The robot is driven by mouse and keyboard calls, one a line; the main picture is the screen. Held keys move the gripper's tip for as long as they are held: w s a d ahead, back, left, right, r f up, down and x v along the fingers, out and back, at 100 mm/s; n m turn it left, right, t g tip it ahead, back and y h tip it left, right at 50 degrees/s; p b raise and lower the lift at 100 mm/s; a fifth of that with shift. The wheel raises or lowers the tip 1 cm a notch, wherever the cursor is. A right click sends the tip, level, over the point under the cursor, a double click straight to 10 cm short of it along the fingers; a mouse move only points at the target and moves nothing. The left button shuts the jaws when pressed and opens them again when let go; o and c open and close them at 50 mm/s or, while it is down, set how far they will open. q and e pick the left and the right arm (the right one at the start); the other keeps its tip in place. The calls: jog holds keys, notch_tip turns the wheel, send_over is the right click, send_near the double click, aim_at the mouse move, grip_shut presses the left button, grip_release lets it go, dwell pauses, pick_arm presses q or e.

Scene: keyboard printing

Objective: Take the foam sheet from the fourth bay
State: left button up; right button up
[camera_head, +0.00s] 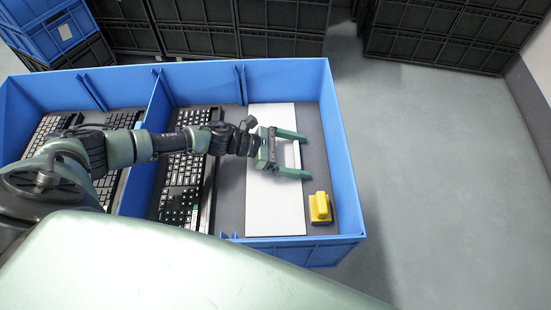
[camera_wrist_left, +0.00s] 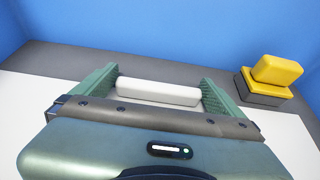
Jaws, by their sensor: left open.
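The white foam sheet (camera_head: 275,208) lies flat and lengthwise in the right part of the blue box, right of a keyboard. It also shows in the left wrist view (camera_wrist_left: 28,112). A small white bar (camera_wrist_left: 158,92) is seen between my left fingers; I cannot tell if it is fixed to the sheet. My left gripper (camera_head: 304,156) is open above the sheet, its fingers pointing right, one on each side of the bar. I cannot tell whether the fingers touch it. My right gripper is not in view.
The blue box (camera_head: 290,78) has high walls and an inner divider (camera_head: 158,105). Keyboards (camera_head: 184,185) lie left of the sheet. A yellow block (camera_head: 320,207) on a dark base stands near the right wall. Black crates (camera_head: 440,35) stand behind; floor at right is clear.

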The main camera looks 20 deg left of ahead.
pick_arm(q)
jog(key=c, duration=1.1)
jog(key=shift+o, duration=0.2)
jog(key=shift+r, duration=0.15)
notch_tip(320, 180, up, 20)
jog(key=p, duration=0.3)
